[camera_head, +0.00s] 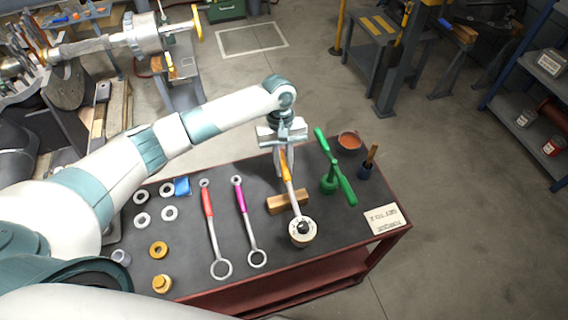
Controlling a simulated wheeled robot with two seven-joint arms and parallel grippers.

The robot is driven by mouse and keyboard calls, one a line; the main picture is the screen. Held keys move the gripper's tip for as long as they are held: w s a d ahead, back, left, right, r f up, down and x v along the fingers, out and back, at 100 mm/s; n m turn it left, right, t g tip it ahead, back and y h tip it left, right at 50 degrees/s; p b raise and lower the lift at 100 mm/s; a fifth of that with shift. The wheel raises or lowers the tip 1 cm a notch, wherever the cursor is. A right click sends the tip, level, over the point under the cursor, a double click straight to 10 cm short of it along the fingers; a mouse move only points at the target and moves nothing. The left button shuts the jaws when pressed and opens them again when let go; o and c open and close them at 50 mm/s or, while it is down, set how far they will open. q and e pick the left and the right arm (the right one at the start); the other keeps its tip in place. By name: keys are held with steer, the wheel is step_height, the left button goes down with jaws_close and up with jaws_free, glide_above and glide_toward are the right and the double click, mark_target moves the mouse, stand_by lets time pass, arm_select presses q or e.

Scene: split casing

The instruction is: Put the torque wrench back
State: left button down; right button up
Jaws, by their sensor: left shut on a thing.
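My left gripper (284,168) is shut on the orange handle of a wrench (286,170) over the dark-topped bench (190,245). The wrench's pale shaft slants down toward the near side. Its head is at a cream round part with a dark centre (301,233); I cannot tell whether it rests on it or around it. A red-handled wrench (208,204) and a magenta-handled wrench (241,199) lie side by side to the left, ring ends toward me. Which one is the torque wrench is not readable. My right gripper is out of view.
A wooden block (277,205) lies beside the held wrench. A lettered card (382,219) lies near the right corner. Several rings (141,220) lie left.

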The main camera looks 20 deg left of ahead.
arm_select(q)
steer(key=shift+w+x, duration=0.15)
steer(key=shift+x, duration=0.6)
steer(key=shift+w+x, duration=0.15)
steer(key=shift+x, duration=0.6)
steer(key=shift+a+f, duration=0.1)
steer(key=shift+f, duration=0.2)
steer(key=c, duration=1.6)
jaws_free()
steer(key=p+v, duration=0.3)
steer(key=shift+s+r+p, duration=0.1)
steer(key=shift+s+p, duration=0.2)
steer(key=shift+p, duration=0.05)
steer(key=shift+p+v, duration=0.4)
steer(key=shift+v, duration=0.55)
steer(key=shift+s+d+r, duration=0.2)
steer(key=shift+d+r, duration=0.05)
steer(key=shift+r, duration=0.7)
